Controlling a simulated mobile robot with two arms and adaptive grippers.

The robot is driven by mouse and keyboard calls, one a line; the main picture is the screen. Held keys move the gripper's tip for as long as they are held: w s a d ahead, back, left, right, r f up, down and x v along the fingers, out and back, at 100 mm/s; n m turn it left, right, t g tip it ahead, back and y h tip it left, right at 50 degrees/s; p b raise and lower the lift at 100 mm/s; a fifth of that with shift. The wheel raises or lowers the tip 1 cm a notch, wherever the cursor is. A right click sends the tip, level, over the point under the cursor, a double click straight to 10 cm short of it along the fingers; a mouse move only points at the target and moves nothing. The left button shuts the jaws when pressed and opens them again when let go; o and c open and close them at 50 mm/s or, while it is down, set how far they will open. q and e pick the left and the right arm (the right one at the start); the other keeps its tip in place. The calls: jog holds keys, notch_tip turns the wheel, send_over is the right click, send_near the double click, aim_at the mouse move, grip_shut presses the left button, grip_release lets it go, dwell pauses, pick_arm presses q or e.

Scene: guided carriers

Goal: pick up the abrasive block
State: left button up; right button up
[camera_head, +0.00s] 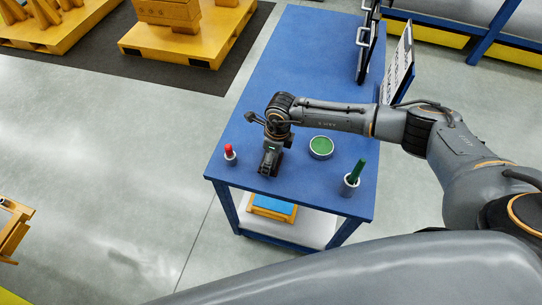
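My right arm reaches in from the right over the blue table (300,58). Its gripper (267,172) points down at the near left part of the tabletop, between a red-topped item in a small grey holder (230,156) and a round green-topped container (321,147). The fingers are dark and small, and their gap does not show. I cannot make out an abrasive block; the gripper hides the spot under it. My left gripper is not in view.
A green stick stands in a grey cup (350,187) near the table's front right corner. Dark framed panels (367,45) and a white printed board (398,68) stand along the right edge. A blue and orange item (272,207) lies on the lower shelf. Yellow pallets (185,45) stand far left.

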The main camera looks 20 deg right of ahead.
jog(key=shift+f, duration=0.25)
jog(key=c, duration=1.1)
jog(key=shift+o, duration=0.2)
jog(key=shift+r, duration=0.1)
jog(key=shift+w+r, duration=0.1)
jog(key=shift+r, duration=0.4)
jog(key=s+d+r+b, duration=0.6)
jog(key=s+d+r, duration=0.1)
jog(key=s+r, duration=0.5)
jog(key=shift+d, duration=0.3)
